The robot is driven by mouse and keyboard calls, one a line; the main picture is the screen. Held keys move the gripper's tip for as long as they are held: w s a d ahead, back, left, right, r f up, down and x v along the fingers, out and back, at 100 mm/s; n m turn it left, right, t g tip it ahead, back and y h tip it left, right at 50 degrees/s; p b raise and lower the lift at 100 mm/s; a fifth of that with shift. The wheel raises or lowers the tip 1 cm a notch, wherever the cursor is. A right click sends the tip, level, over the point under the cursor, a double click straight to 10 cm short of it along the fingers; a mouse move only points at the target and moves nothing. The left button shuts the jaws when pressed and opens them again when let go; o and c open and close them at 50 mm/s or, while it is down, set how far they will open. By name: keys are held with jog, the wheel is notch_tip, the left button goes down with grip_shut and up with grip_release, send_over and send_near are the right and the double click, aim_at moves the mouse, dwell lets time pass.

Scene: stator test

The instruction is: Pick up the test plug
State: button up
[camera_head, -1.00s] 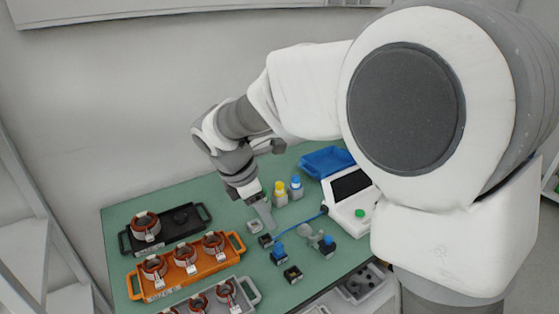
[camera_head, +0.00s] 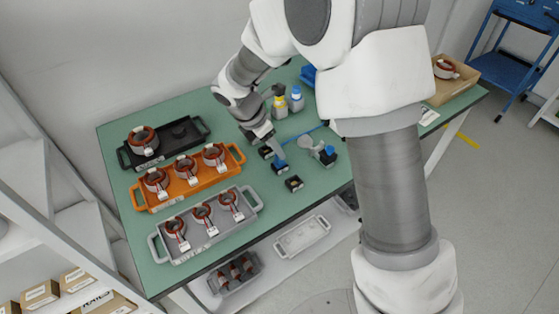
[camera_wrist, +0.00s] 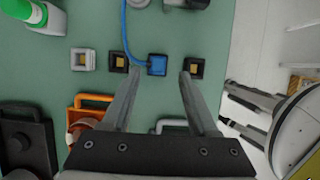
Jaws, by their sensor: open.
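The test plug (camera_wrist: 157,65) is a blue square piece with a blue cable running from it, seen in the wrist view. In the head view it shows as a small blue spot (camera_head: 279,165) just below my gripper (camera_head: 277,152). In the wrist view my gripper (camera_wrist: 160,78) is open, with one finger on each side of the plug and nothing held. The fingertips appear apart from the plug; their height above it is hard to tell. The plug seems to sit in a row with black sockets, one at left (camera_wrist: 118,61) and one at right (camera_wrist: 194,68).
A pale grey socket (camera_wrist: 83,60) lies farther left in the wrist view. Black (camera_head: 191,133), orange (camera_head: 144,197) and grey (camera_head: 190,246) trays with copper stators stand to the left. Bottles with yellow (camera_head: 279,107) and blue (camera_head: 297,103) caps stand behind my gripper.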

aim_at(279, 160)
jog(key=shift+w+b+x, duration=0.1)
jog(key=shift+b+x, duration=0.1)
jog(key=shift+x, duration=1.15)
jog(key=shift+w+b+x, duration=0.15)
jog(key=shift+b+x, duration=0.05)
jog(key=shift+x, duration=1.2)
jog(key=shift+c, duration=0.3)
grip_shut()
